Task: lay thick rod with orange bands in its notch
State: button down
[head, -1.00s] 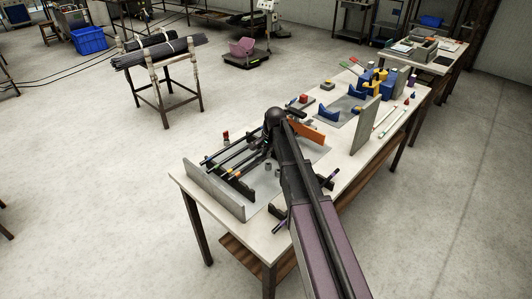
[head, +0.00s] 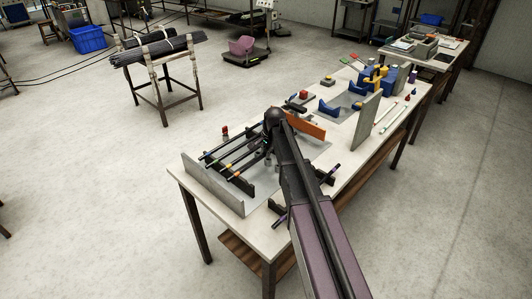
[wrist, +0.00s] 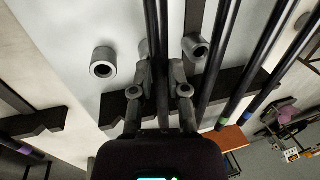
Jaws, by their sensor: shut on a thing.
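My gripper (wrist: 159,100) is shut on a dark rod (wrist: 157,45) that runs between its fingers in the wrist view; I take it to be the thick rod with orange bands. Its bands do not show in the wrist view. In the head view my gripper (head: 268,148) is over the near rack, and my arm hides much of the held rod. A black notched rack (wrist: 112,108) crosses under the rods in the wrist view, and a rack (head: 240,187) shows in the head view. Whether the held rod touches a notch is hidden by the fingers.
Several dark rods (wrist: 210,70) lie beside the held one. Two grey cylinders (wrist: 103,62) stand close to the fingers. A grey upright plate (head: 212,186) bounds the rack, and an orange panel (head: 306,126) stands beyond my gripper. Blue blocks (head: 329,109) are farther along the table.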

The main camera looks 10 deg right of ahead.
jog(key=c, duration=0.5)
grip_release()
jog(key=shift+c, duration=0.2)
jog(key=shift+r, duration=0.15)
jog(key=p+v, duration=0.2)
jog(key=p, duration=0.1)
jog(key=w+p+v, duration=0.1)
jog(key=p+v, duration=0.1)
jog(key=v, duration=0.1)
jog(key=a+p+v, duration=0.1)
jog(key=p+v, duration=0.2)
jog(key=shift+w+r+p, duration=0.25)
jog(key=shift+p, duration=0.05)
dwell(0.7)
jog(key=s+n+g+h, duration=0.1)
jog(key=s+n, duration=0.9)
jog(key=s, duration=1.9)
jog(key=shift+d+f+n+g+h, duration=0.3)
jog(key=shift+d+g, duration=0.1)
jog(key=shift+g, duration=0.2)
